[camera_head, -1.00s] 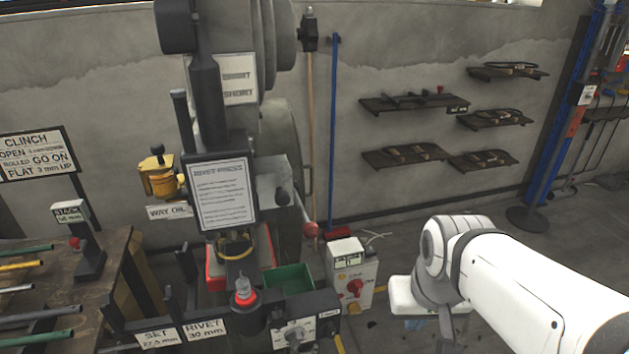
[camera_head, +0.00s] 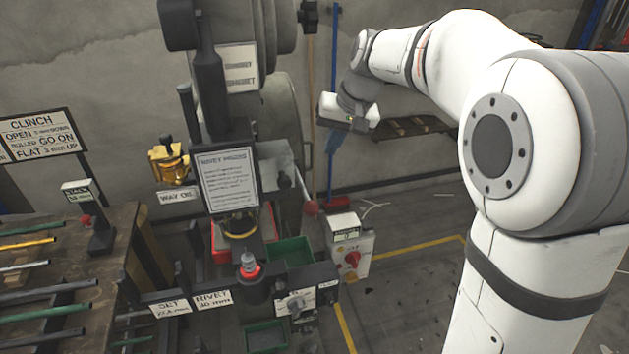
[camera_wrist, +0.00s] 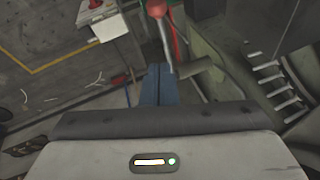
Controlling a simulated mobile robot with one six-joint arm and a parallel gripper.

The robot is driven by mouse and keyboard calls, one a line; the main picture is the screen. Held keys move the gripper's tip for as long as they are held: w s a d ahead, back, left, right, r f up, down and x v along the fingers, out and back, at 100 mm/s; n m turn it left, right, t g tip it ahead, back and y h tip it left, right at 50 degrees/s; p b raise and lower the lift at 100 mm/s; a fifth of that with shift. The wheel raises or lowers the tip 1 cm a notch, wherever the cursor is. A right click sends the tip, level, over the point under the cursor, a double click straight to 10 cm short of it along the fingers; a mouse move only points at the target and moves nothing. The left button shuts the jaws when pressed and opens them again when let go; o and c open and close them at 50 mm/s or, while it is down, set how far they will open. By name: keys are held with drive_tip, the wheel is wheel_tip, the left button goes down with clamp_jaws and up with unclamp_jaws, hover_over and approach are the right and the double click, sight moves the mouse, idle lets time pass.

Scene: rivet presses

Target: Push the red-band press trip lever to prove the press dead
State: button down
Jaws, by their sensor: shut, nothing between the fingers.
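The rivet press (camera_head: 215,105) stands left of centre in the head view. Its trip lever (camera_head: 311,207) is a thin rod with a red knob, sticking out at the press's right side. In the wrist view the lever (camera_wrist: 158,10) shows at the top middle, its rod running down just right of my fingertips. My gripper (camera_head: 331,155) is shut and empty, fingers pointing down, above and slightly right of the red knob in the head view. In the wrist view its blue-grey fingers (camera_wrist: 150,80) are together. I cannot tell whether they touch the rod.
A switch box with a red knob (camera_head: 351,258) stands below right of the lever. A green bin (camera_head: 292,251) and a control box (camera_head: 295,300) sit at the press's front. A bench with rods (camera_head: 60,265) is at left. Floor at right is open, with a yellow line.

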drive_tip(key=s+x, duration=0.1)
drive_tip(key=x, duration=0.3)
drive_tip(key=p+x, duration=0.1)
drive_tip(key=x, duration=0.3)
drive_tip(key=s+x, duration=0.1)
drive_tip(key=x, duration=0.4)
drive_tip(key=shift+s+d+f, duration=0.2)
drive_tip(key=shift+s+f, duration=0.05)
drive_tip(key=shift+s, duration=0.15)
